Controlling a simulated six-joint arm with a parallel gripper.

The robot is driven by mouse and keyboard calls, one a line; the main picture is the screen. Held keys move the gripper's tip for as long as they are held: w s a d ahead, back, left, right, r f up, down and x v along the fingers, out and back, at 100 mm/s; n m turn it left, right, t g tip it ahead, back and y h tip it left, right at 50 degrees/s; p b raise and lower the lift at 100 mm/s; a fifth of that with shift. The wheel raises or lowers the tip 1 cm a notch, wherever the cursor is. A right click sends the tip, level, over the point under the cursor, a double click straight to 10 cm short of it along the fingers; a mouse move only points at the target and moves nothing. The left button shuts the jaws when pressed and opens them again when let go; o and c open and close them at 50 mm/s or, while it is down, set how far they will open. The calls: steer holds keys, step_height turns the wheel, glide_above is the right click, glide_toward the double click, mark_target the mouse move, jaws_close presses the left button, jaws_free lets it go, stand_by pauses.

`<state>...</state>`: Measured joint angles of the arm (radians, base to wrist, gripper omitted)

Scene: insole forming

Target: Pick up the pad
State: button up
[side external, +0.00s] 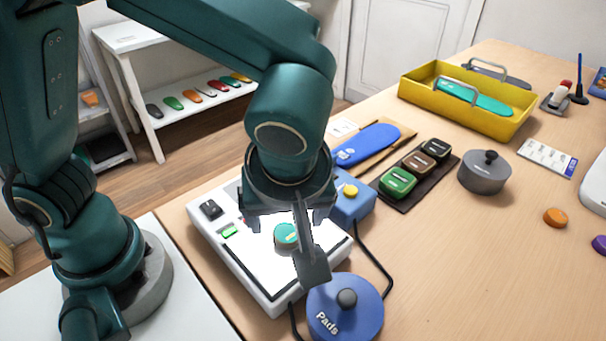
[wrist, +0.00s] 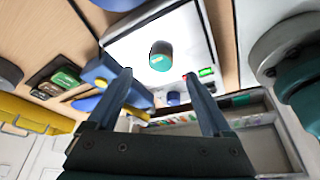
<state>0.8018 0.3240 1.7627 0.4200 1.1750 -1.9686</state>
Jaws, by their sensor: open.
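A small round teal pad (side external: 287,234) lies on the bright white panel (side external: 268,270) of a white device. It also shows in the wrist view, where the pad (wrist: 161,56) sits near the middle of the panel. My gripper (side external: 285,245) is open and empty above the panel. In the wrist view the two fingers of my gripper (wrist: 158,78) stand apart, and the pad appears between and beyond their tips. The nearer finger partly overlaps the panel in the side view. I cannot tell the exact height of the fingers over the pad.
A blue lidded pot (side external: 345,312) marked "Pads" stands at the panel's front corner. A blue box with a yellow button (side external: 350,190) is close behind, with a black cable (side external: 374,262). A dark tray (side external: 440,182), grey pot (side external: 485,172) and yellow crate (side external: 425,98) stand farther right.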

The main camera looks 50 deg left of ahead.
mark_target(286, 231)
steer(key=shift+x, duration=2.1)
jaws_close()
